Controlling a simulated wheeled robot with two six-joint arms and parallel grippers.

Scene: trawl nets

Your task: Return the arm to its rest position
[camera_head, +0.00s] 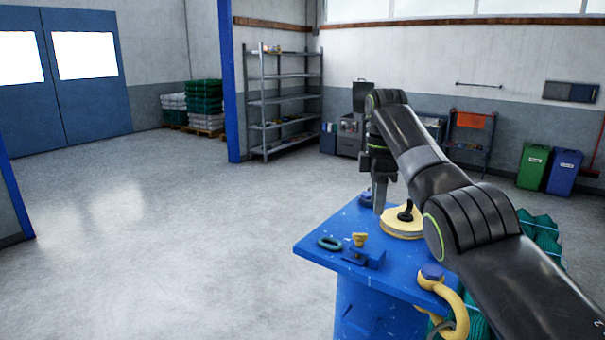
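My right arm (455,205) comes in from the lower right and reaches over a blue table (310,247). My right gripper (379,192) points down above the table's far part, beside a yellow round disc (402,230) with a black knob (406,212). The fingers look close together, but I cannot tell whether they are open or shut. I see nothing clearly held. My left gripper is not in view.
On the table are a dark green ring (330,243), a blue block with a yellow knob (360,240) and a large yellow shackle (455,300). Green netting (540,232) lies at the right. Shelves (285,100) and bins (533,166) stand far back. The left floor is clear.

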